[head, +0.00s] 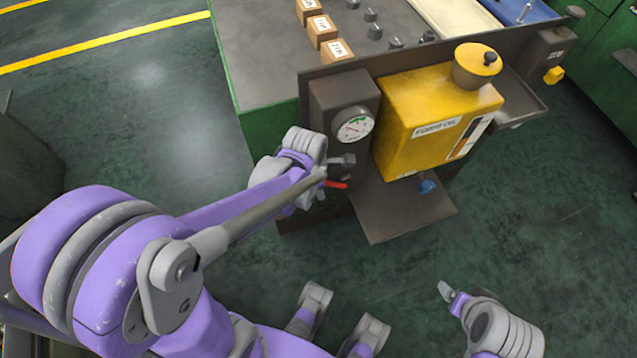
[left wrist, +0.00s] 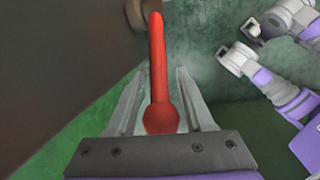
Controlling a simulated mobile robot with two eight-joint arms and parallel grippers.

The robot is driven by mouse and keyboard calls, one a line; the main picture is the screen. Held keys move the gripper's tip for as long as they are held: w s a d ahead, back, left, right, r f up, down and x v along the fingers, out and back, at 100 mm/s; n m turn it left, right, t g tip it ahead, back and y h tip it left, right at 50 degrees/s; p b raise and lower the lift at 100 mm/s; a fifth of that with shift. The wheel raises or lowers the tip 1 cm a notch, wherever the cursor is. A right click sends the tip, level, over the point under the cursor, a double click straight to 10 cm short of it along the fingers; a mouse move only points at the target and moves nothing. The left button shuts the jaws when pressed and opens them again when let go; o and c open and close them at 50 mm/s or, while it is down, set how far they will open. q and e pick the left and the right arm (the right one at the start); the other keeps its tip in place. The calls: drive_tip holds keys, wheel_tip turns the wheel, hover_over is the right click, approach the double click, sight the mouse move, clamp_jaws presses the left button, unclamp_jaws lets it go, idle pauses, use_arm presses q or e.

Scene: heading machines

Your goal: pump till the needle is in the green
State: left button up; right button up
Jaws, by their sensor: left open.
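The pressure gauge (head: 353,125) is a white dial with a green arc on a dark grey box (head: 338,92). Its needle is too small to read surely. The red pump lever (head: 336,185) sticks out below the gauge; in the left wrist view the red lever (left wrist: 158,75) stands between the two jaws. My left gripper (head: 325,183) is open around the lever, with a gap on each side; it also shows in the left wrist view (left wrist: 157,100). My right gripper (head: 447,291) is low, apart from the machine; its jaw opening is unclear.
A yellow oil tank (head: 412,110) with a round cap (head: 478,66) is right of the gauge. A blue knob (head: 427,186) sits under it, above a grey tray (head: 400,212). Small labelled boxes (head: 322,30) stand on the bench top. The floor at right is clear.

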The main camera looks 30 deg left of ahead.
use_arm(q)
drive_tip(key=r+p, duration=0.1)
drive_tip(key=r, duration=0.2)
drive_tip(key=s+r+p, duration=0.1)
drive_tip(key=r, duration=0.3)
drive_tip(key=s+r, duration=0.1)
drive_tip(key=r, duration=0.2)
drive_tip(key=shift+a+r+p, duration=0.1)
drive_tip(key=shift+r+p, duration=0.15)
drive_tip(key=shift+p, duration=0.15)
